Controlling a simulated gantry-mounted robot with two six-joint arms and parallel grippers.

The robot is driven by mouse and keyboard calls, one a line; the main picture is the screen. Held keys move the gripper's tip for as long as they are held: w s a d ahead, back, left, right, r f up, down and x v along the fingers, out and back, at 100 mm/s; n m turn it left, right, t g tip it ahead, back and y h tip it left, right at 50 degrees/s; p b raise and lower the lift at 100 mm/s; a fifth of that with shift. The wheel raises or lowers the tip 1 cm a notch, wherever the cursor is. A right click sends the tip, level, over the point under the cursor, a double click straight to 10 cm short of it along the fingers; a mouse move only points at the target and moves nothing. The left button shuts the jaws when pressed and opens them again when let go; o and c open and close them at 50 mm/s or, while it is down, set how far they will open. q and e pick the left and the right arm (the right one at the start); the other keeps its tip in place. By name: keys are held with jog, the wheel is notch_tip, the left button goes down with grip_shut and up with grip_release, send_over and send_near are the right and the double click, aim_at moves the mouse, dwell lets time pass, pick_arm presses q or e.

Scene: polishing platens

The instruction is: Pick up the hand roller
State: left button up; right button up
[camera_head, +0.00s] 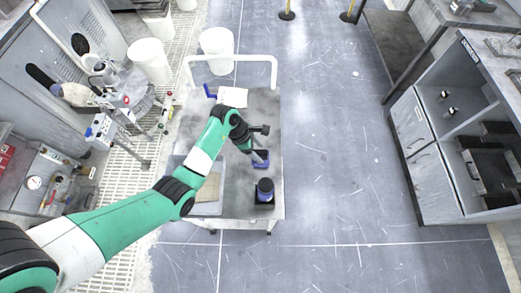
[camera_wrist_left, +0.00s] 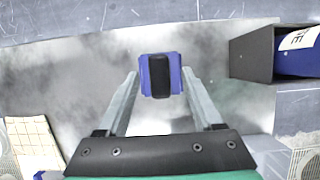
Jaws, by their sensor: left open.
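A blue block-like object with a black bar along its middle, which looks like the hand roller (camera_wrist_left: 147,77), lies on the grey cart top. It also shows in the head view (camera_head: 262,164), partly covered by my gripper. My left gripper (camera_head: 257,157) is above it, fingers pointing down at it. In the left wrist view the two fingers of the gripper (camera_wrist_left: 161,76) are apart, one on each side of the blue object. I cannot tell whether they touch it. My right gripper is not in view.
A black open box (camera_wrist_left: 252,56) with a blue container (camera_wrist_left: 297,62) in it stands close by on the cart (camera_head: 234,208). A white sheet (camera_head: 233,97) lies towards the cart's white rail (camera_head: 232,57). White buckets (camera_head: 217,45) stand behind. Open floor lies right of the cart.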

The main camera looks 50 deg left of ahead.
pick_arm(q)
jog(key=shift+x, duration=1.05)
grip_shut()
dwell(0.5)
